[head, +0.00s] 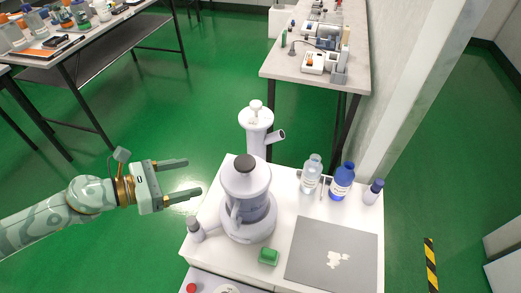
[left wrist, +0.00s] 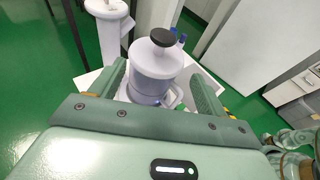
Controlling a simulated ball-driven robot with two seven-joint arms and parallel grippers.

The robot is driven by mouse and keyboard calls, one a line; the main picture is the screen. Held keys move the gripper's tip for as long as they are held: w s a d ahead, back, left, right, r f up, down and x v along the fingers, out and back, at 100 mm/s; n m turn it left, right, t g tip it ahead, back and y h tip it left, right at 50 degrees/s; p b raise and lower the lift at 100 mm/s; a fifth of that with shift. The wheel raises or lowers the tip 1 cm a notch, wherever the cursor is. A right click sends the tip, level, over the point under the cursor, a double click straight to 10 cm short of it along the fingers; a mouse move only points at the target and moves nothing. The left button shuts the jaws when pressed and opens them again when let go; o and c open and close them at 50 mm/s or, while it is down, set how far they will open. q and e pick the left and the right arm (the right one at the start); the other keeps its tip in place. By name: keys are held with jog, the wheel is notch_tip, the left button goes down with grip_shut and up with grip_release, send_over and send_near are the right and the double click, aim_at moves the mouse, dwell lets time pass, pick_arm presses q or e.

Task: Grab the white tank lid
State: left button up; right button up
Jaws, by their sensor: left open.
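The white tank lid (head: 247,183) has a dark round knob (head: 246,162) and sits on a clear tank on a white base at the left of a white-topped bench. In the left wrist view the lid (left wrist: 156,62) lies beyond and between my left fingers, with its knob (left wrist: 162,38) on top. Behind it stands a tall white column with its own white cap (head: 256,114). My left gripper (head: 193,177) is open and empty, left of the lid and apart from it, with its fingers pointing right toward it.
On the bench, a clear bottle (head: 311,174), a blue bottle (head: 342,182) and a small dark-capped bottle (head: 372,193) stand right of the tank. A grey mat (head: 310,260) and a green block (head: 268,256) lie in front.

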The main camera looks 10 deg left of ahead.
pick_arm(q)
send_near(245, 166)
jog(key=w, duration=0.1)
jog(key=w+d+f, duration=0.2)
jog(key=w, duration=0.1)
jog(key=shift+w+d+f+p, duration=0.15)
jog(key=shift+d+f+p, duration=0.1)
jog(key=shift+p, duration=0.15)
jog(key=x, duration=0.5)
jog(key=shift+w+d+f, duration=0.1)
jog(key=shift+d+f, duration=0.2)
jog(key=shift+f, duration=0.1)
jog(key=c, duration=1.1)
